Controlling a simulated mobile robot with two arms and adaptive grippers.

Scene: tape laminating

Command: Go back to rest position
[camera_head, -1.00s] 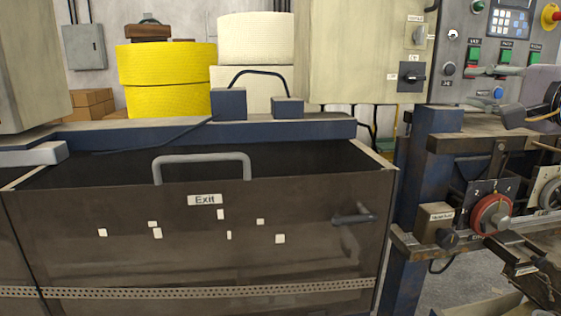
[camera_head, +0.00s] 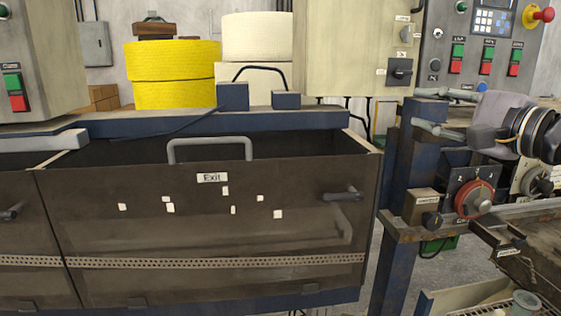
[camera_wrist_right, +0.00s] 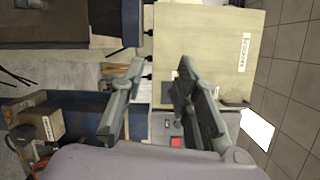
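My right gripper (camera_head: 416,108) reaches in from the right in the head view. Its two grey fingers point left and stand apart, with nothing between them. It appears in front of the blue post, below the control panel (camera_head: 485,50). The right wrist view also shows the spread, empty fingers (camera_wrist_right: 158,66). My left gripper is in neither current view.
A rusty bench with a red dial (camera_head: 474,199) stands below my right arm. Yellow rolls (camera_head: 172,75) stand behind. Grey floor shows between cover and bench.

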